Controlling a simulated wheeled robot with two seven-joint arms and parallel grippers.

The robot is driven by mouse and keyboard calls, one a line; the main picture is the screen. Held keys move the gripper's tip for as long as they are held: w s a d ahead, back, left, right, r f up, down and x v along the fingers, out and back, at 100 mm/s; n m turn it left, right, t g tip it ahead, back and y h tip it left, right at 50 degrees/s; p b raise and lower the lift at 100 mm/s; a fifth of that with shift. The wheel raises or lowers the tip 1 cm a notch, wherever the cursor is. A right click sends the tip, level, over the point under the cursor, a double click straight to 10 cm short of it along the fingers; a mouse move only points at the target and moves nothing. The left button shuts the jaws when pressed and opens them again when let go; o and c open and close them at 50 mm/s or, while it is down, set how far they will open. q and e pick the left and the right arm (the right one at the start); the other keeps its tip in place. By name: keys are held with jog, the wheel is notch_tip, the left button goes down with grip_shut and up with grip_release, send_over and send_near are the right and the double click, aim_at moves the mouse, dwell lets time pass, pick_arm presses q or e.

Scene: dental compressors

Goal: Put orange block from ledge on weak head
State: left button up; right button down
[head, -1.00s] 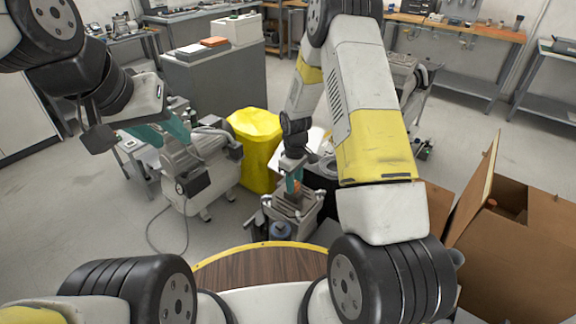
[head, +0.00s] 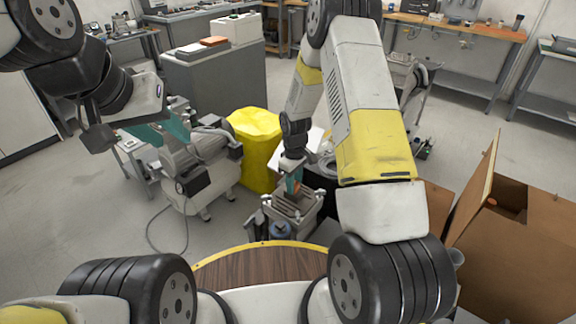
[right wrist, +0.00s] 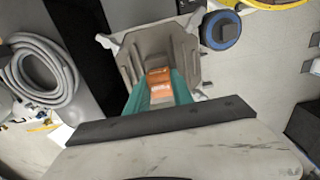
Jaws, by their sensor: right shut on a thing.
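My right gripper (head: 292,184) is shut on the orange block (right wrist: 159,84), which shows between the teal fingers in the right wrist view. The block is over a grey finned compressor head (right wrist: 183,52), within its outline in that view; I cannot tell whether it touches. The same grey head shows in the head view (head: 301,205), just below the gripper. No label tells me whether this is the weak head.
A yellow-covered bin (head: 256,150) stands left of my right gripper. A grey cabinet (head: 215,90) behind carries an orange-topped item (head: 213,41). Cardboard boxes (head: 520,245) stand at the right. A round wooden top (head: 260,268) is close in front. A coiled grey hose (right wrist: 45,70) lies left in the wrist view.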

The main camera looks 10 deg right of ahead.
jog(key=c, duration=1)
grip_release()
jog(key=shift+c, duration=0.2)
jog(key=o, duration=0.5)
jog(key=shift+r, duration=3.5)
